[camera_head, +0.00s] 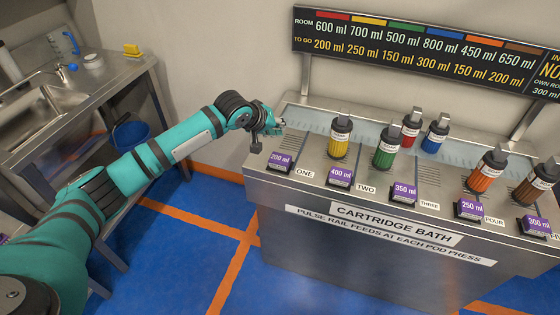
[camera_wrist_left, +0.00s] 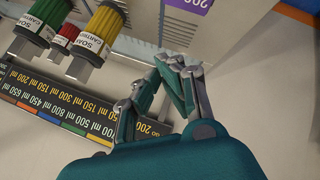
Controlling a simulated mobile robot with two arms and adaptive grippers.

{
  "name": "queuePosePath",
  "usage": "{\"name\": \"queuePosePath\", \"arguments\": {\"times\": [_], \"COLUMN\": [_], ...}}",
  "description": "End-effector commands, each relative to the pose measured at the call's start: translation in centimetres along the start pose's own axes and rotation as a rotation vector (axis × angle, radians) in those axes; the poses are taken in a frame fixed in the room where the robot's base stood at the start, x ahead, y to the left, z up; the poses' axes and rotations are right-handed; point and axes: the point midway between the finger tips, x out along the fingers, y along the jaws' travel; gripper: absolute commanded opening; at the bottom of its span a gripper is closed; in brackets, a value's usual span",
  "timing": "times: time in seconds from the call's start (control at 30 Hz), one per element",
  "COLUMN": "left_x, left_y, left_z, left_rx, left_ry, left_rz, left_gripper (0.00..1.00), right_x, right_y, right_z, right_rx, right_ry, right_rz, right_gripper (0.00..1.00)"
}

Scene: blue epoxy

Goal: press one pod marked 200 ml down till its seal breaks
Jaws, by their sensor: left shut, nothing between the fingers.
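The pod marked 200 ml (camera_head: 280,162) sits at the left end of the cartridge bath's front edge, next to the label ONE. Its purple label is cut off at the top of the left wrist view (camera_wrist_left: 190,4). My left gripper (camera_head: 279,123) is shut and empty. It is beyond and above that pod in the head view, near the bath's back left corner, and does not touch the pod. Its closed fingers also show in the left wrist view (camera_wrist_left: 172,62). The pod's seal cannot be made out. My right gripper is not in view.
Other pods, marked 400 ml (camera_head: 340,177), 350 ml (camera_head: 404,193), 250 ml (camera_head: 469,209) and 300 ml (camera_head: 536,226), line the edge. Yellow (camera_head: 340,140), green (camera_head: 386,154) and other cartridges stand in the bath (camera_head: 300,185). A sign (camera_head: 420,50) hangs behind.

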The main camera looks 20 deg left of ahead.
Motion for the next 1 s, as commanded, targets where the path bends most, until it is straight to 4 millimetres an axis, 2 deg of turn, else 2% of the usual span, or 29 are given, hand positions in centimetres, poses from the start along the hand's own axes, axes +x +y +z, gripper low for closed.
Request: {"name": "queuePosePath", "arguments": {"times": [0.03,0.4,0.7,1.0], "left_x": [0.8,3.9,5.2,5.3], "left_y": [-0.6,-2.8,-3.8,-3.8], "left_z": [0.5,2.8,3.8,3.8], "left_rx": [0.0,0.002,-0.001,0.0], "left_ry": [0.001,0.001,0.0,0.0], "left_rz": [0.0,0.0,0.001,0.0], "left_gripper": [0.0,0.0,0.0,0.0], "right_x": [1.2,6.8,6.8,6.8], "right_y": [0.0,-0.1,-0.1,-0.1], "right_z": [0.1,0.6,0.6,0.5], "right_rx": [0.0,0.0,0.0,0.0], "right_ry": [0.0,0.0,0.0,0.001], "right_rz": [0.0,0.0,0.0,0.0], "right_gripper": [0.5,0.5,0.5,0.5]}}
